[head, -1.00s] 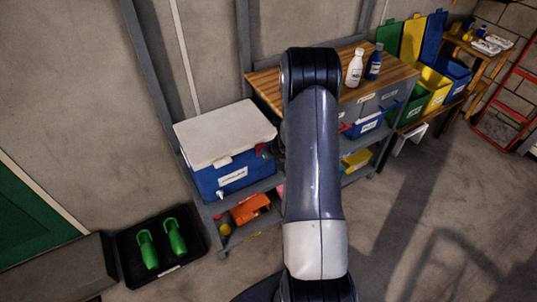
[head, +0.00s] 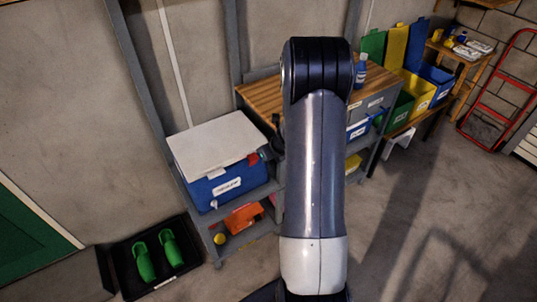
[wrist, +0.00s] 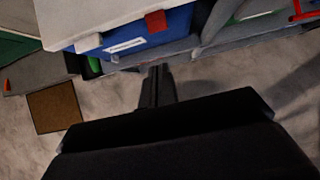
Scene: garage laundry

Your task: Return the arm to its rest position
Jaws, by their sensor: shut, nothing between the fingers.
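My arm (head: 314,170) stands upright in the middle of the head view, its bent elbow at the top in front of the workbench. My gripper (wrist: 157,88) shows in the wrist view with its two dark fingers together, empty, pointing toward the blue cooler and the floor below it. In the head view the gripper is mostly hidden behind my arm; a dark part of the wrist shows just left of it, near the cooler's right end.
A blue cooler (head: 232,186) with a white lid sits on the grey shelf unit, left of my arm. A blue bottle (head: 361,72) stands on the wooden bench top (head: 262,94). Green clogs (head: 145,262) lie on a black tray at lower left. Open floor (head: 420,220) lies to the right.

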